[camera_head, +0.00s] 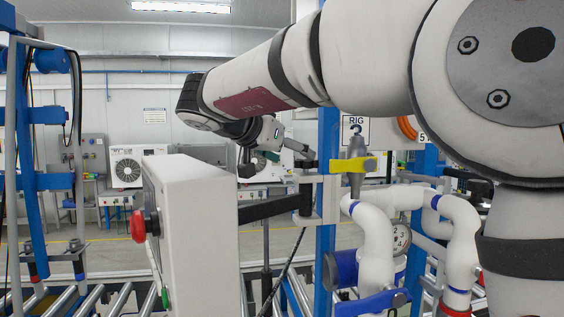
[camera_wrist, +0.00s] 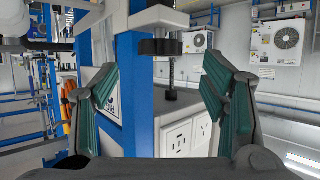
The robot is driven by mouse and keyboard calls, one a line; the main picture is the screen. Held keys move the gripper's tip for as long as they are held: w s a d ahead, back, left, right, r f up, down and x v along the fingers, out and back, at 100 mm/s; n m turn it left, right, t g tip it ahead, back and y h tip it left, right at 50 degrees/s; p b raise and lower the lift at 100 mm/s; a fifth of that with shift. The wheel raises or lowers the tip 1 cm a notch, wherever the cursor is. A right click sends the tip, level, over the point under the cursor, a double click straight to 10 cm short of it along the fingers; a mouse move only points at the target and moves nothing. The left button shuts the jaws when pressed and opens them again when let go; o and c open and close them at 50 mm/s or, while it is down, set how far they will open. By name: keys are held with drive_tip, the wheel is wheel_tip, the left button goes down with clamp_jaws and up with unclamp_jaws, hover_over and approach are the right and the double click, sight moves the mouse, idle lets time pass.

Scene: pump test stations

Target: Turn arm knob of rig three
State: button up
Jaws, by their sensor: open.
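The rig sign with a partly hidden number (camera_head: 355,130) hangs on the blue frame in the head view, behind my arm. A black support arm (camera_head: 265,207) runs from the back of a pale control box (camera_head: 200,230) to a black joint (camera_head: 305,198) at the blue post. My gripper (camera_head: 274,162) is above and behind this arm in the picture. In the wrist view my gripper (camera_wrist: 160,75) is open and empty, its green-padded fingers wide apart. A round black knob-like part (camera_wrist: 160,47) is centred between and slightly above the fingertips. I cannot tell whether it is the arm knob.
A red button (camera_head: 138,226) sticks out of the control box. A yellow-handled valve (camera_head: 350,164) and white pipes (camera_head: 378,240) crowd the right side. In the wrist view a blue post (camera_wrist: 138,90) is close to the left finger, and a grey cabinet (camera_wrist: 185,120) lies beyond.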

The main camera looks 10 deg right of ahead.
sight(303, 160)
drive_tip(key=x, duration=0.5)
drive_tip(key=shift+w+d+f, duration=0.15)
drive_tip(key=shift+w+d, duration=0.1)
drive_tip(key=shift+d, duration=0.05)
drive_tip(key=shift+c, duration=0.3)
drive_tip(key=c, duration=1.1)
